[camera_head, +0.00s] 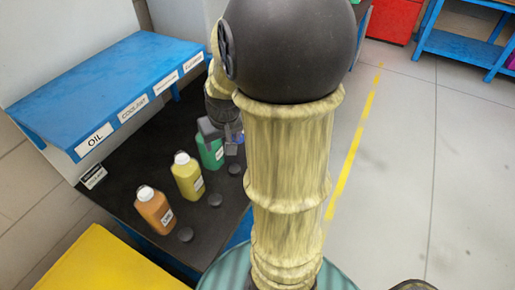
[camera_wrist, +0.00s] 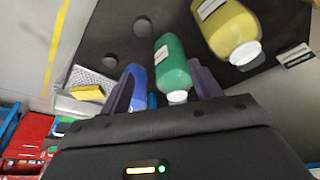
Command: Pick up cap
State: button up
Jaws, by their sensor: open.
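White caps sit on the bottles, and the pictures do not tell which cap the task means. The green bottle (camera_head: 211,155) has its white cap (camera_wrist: 178,97) showing between my open fingers in the wrist view, nearer the right finger; contact cannot be told. My gripper (camera_wrist: 163,72) is empty and reaches over the green bottle (camera_wrist: 172,62). In the head view my gripper (camera_head: 220,128) hides that bottle's top. The yellow bottle (camera_head: 187,181) has a white cap (camera_head: 181,158), and the orange bottle (camera_head: 155,214) has a white cap (camera_head: 145,191).
Dark round discs (camera_head: 185,235) lie on the black bench top (camera_head: 125,185) before the bottles. A blue labelled shelf (camera_head: 105,90) overhangs behind. A blue bottle (camera_wrist: 137,88) stands beside the green one. A grey tray (camera_wrist: 90,78) with a yellow block (camera_wrist: 88,94) lies beyond.

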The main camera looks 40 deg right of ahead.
jog(key=d+m+h+b, duration=0.1)
jog(key=d+m+b, duration=0.1)
jog(key=d, duration=1.3)
jog(key=shift+w+f+t+b, duration=0.2)
jog(key=shift+f+t+b, duration=0.1)
jog(key=shift+b, duration=0.55)
jog(key=shift+s, duration=0.1)
jog(key=x, duration=1.2)
jog(key=shift+w+f, duration=0.1)
jog(key=shift+w, duration=0.1)
jog(key=shift+a, duration=0.1)
